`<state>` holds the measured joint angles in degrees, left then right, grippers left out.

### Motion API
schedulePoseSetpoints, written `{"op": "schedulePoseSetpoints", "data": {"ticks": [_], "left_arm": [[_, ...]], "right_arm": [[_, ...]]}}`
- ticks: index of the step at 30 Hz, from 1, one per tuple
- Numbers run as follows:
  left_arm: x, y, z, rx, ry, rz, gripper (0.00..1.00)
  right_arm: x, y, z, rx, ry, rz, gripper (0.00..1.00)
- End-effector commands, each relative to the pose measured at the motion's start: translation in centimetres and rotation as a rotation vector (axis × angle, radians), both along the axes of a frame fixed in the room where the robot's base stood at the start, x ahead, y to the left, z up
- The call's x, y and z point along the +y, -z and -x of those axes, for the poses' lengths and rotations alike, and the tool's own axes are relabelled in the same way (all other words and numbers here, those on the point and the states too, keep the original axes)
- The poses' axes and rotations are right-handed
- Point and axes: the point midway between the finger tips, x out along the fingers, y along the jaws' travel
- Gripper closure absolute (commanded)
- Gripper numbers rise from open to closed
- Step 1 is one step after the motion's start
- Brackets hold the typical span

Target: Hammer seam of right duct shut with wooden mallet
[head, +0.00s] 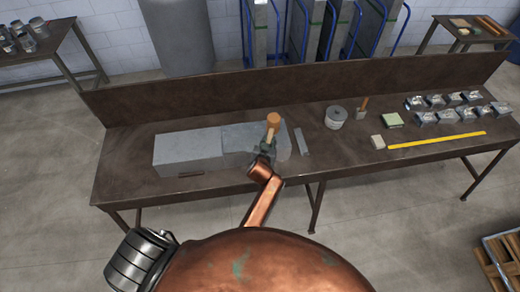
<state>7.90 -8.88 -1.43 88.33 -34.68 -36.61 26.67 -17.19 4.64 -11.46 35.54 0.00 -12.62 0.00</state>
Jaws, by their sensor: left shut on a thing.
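A long grey sheet-metal duct lies on the brown workbench (120,180). Its left part (187,150) and right part (238,142) meet end to end, or nearly so. My left gripper (266,146) is over the right duct near its right end, shut on the wooden mallet (273,119). The mallet's light wooden head points up and away from the gripper. The gripper and mallet hide part of the duct, and I cannot tell whether the mallet touches it. The seam is too small to make out. My right gripper is not in view.
A narrow metal strip (302,142) lies just right of the duct. Farther right are a grey roll (336,117), a wooden-handled tool (363,104), a small block (378,142), a yellow rule (437,140) and several metal pieces (452,106). A backboard (220,95) runs behind.

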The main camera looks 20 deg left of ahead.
Motion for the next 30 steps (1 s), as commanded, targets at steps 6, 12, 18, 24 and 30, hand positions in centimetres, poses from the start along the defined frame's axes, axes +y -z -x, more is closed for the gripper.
{"op": "schedulePoseSetpoints", "data": {"ticks": [6,12,18,24,30], "left_arm": [[0.6,0.9,4.6,0.024,0.015,0.048,1.0],[4.2,1.4,7.4,0.019,0.015,0.047,1.0],[8.0,1.5,10.4,0.019,0.013,0.042,1.0],[10.8,1.4,12.6,0.019,0.014,0.042,1.0],[11.3,1.4,13.0,0.017,0.014,0.043,1.0]], "right_arm": [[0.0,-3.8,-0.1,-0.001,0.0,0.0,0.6],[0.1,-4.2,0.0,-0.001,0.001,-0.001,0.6],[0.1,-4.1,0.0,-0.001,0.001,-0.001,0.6],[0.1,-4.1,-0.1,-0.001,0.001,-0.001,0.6],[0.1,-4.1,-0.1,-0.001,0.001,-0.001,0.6]]}}
